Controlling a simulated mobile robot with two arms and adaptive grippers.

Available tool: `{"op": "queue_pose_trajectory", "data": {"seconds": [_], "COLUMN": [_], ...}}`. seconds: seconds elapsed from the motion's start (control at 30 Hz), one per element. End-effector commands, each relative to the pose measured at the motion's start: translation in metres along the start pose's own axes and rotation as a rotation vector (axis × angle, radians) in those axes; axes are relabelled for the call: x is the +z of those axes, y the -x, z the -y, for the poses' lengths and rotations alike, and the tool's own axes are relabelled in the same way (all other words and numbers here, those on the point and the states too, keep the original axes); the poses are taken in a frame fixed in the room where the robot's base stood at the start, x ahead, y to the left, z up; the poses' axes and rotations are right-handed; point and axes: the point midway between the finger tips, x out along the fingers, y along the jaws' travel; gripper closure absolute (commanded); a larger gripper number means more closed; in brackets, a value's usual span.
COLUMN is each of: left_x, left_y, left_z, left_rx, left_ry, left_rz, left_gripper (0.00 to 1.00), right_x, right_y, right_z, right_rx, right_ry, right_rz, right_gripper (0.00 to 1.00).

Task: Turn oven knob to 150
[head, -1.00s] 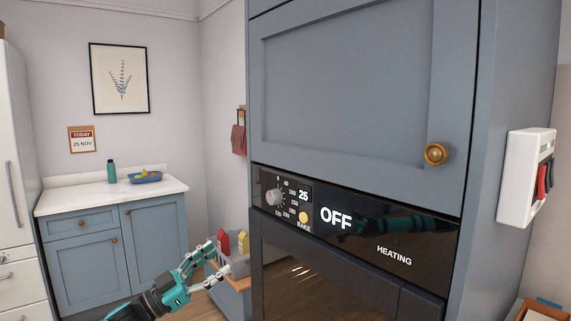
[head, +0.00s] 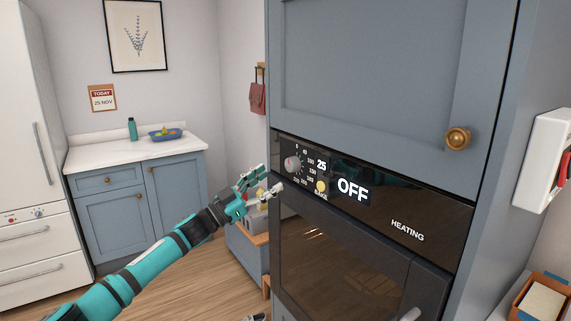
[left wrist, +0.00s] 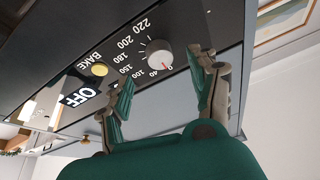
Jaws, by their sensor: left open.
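The oven knob (head: 292,163) is a round grey-white dial at the left end of the black control panel (head: 440,212). Numbers ring it. In the left wrist view, the knob (left wrist: 158,54) has its red mark at the 0. The display (head: 352,190) reads OFF, with a smaller 25 beside the dial. My left gripper (head: 267,181) is open and empty, just left of the knob and slightly below it. In the left wrist view its two fingers (left wrist: 160,74) are spread, with the knob ahead between their tips, apart from them.
A yellow BAKE button (head: 321,186) sits close to the knob's lower right. The dark oven door (head: 335,260) is below the panel, and a blue-grey cupboard door (head: 375,80) is above.

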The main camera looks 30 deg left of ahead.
Motion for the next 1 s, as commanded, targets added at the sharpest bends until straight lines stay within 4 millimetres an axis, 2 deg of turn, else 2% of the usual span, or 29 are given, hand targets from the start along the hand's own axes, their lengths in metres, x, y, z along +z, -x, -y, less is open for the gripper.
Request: {"op": "queue_pose_trajectory", "data": {"seconds": [0.03, 0.1, 0.3, 0.5, 0.73, 0.77, 1.0], "left_x": [-0.006, -0.005, -0.003, -0.001, 0.0, 0.0, 0.0], "left_y": [-0.013, -0.026, -0.054, -0.064, -0.064, -0.064, -0.064], "left_z": [0.001, 0.001, 0.001, 0.0, 0.0, 0.0, 0.0], "left_rx": [0.001, -0.001, -0.002, 0.0, 0.001, 0.001, 0.001], "left_ry": [0.0, 0.002, 0.001, 0.0, 0.0, 0.0, 0.0], "left_rz": [-0.005, -0.005, -0.003, 0.0, 0.0, 0.0, 0.0], "left_gripper": [0.39, 0.39, 0.39, 0.39, 0.39, 0.4, 0.71], "right_x": [-0.001, -0.001, -0.002, -0.002, -0.002, -0.002, -0.002], "right_y": [0.007, 0.012, 0.021, 0.023, 0.023, 0.023, 0.023], "right_z": [0.0, 0.0, 0.0, 0.0, 0.0, 0.0, 0.0], "right_rx": [0.0, 0.0, 0.0, 0.0, 0.0, 0.0, 0.0], "right_ry": [0.0, 0.0, 0.0, 0.0, 0.0, 0.0, 0.0], "right_rz": [0.0, 0.0, -0.001, -0.001, -0.001, -0.001, -0.001], "right_gripper": [0.45, 0.45, 0.45, 0.45, 0.45, 0.45, 0.45]}}
